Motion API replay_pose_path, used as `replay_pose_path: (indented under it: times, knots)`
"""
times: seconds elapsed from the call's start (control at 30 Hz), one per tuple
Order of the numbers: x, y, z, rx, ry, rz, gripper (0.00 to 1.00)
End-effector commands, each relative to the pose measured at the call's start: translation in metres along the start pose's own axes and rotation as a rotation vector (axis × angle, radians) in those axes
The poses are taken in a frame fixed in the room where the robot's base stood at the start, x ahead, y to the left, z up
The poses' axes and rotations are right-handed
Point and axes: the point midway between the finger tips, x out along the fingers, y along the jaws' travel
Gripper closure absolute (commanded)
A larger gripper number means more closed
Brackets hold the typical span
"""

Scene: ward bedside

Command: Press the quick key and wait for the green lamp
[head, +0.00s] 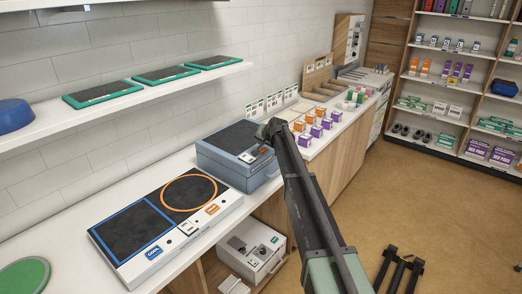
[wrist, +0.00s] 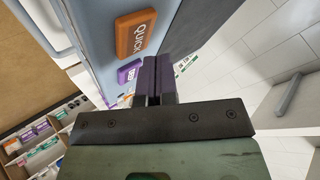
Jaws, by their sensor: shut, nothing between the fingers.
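The blue-grey device (head: 222,160) with a dark top stands on the white counter. In the wrist view, its orange key marked QUICK (wrist: 135,34) is on the sloped blue panel, with a smaller purple key (wrist: 129,72) near it. My gripper (head: 266,131) is over the front right part of the device in the head view and partly hides its panel. In the wrist view, my gripper (wrist: 157,62) is shut and empty, with its fingertips right of both keys. I cannot tell whether it touches the panel. I cannot make out a lit green lamp.
A flat board (head: 150,250) with a blue square and an orange ring lies left on the counter. Several small orange and purple boxes (head: 310,132) stand right of the device. A wall shelf (head: 150,95) holds dark green-edged pads. A white machine (head: 250,250) sits below the counter.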

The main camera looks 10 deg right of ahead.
Motion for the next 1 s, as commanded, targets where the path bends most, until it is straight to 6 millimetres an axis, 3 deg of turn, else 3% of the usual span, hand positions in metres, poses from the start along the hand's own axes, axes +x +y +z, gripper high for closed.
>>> replay_pose_path:
  times: [1.0]
  knots:
    - [0.0074, 0.0054, 0.0053, 0.0, 0.0, 0.0, 1.0]
